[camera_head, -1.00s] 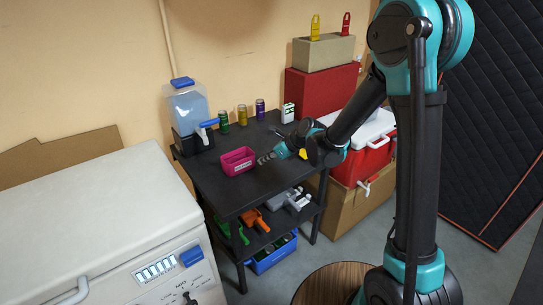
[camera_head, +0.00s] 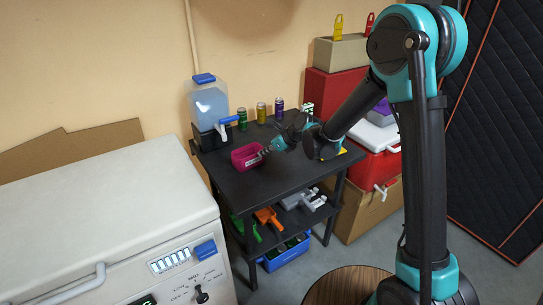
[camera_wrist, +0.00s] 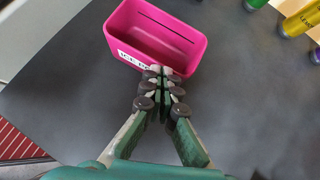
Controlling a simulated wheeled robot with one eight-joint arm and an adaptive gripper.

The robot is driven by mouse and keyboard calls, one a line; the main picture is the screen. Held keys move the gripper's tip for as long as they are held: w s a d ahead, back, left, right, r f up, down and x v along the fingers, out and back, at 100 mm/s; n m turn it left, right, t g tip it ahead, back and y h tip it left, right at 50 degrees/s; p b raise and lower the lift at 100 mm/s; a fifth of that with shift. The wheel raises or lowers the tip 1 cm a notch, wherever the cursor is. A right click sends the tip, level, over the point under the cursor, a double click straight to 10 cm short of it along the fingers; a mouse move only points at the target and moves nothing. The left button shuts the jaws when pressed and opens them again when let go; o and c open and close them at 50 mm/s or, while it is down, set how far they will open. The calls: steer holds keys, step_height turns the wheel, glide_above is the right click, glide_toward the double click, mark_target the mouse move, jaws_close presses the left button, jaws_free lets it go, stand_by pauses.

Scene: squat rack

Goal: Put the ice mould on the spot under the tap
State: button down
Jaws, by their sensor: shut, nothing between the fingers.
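The ice mould (camera_head: 246,157) is an open pink box with a white label, upright on the black table (camera_head: 262,185). In the wrist view it (camera_wrist: 150,28) is empty, and the label is partly hidden by my fingers. My gripper (camera_head: 265,151) is shut and empty, its fingertips (camera_wrist: 160,73) at the mould's near wall, seemingly touching it. The tap (camera_head: 228,121) is blue and white, on the clear water container (camera_head: 211,101) at the table's back left. The mould stands in front of the tap and slightly right. No marking shows under the tap.
Several cans, including a green one (camera_head: 242,119), stand along the table's back. A white freezer (camera_head: 110,220) is at the left. A red cooler (camera_head: 372,155) stands right of the table. The table top in front of the mould is clear.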

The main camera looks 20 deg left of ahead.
steer(key=a, duration=0.2)
steer(key=w+a, duration=0.1)
steer(key=a, duration=0.2)
steer(key=w+a, duration=0.1)
steer(key=a, duration=0.2)
steer(key=shift+w+a, duration=0.2)
steer(key=shift+a, duration=0.05)
steer(key=shift+d, duration=0.1)
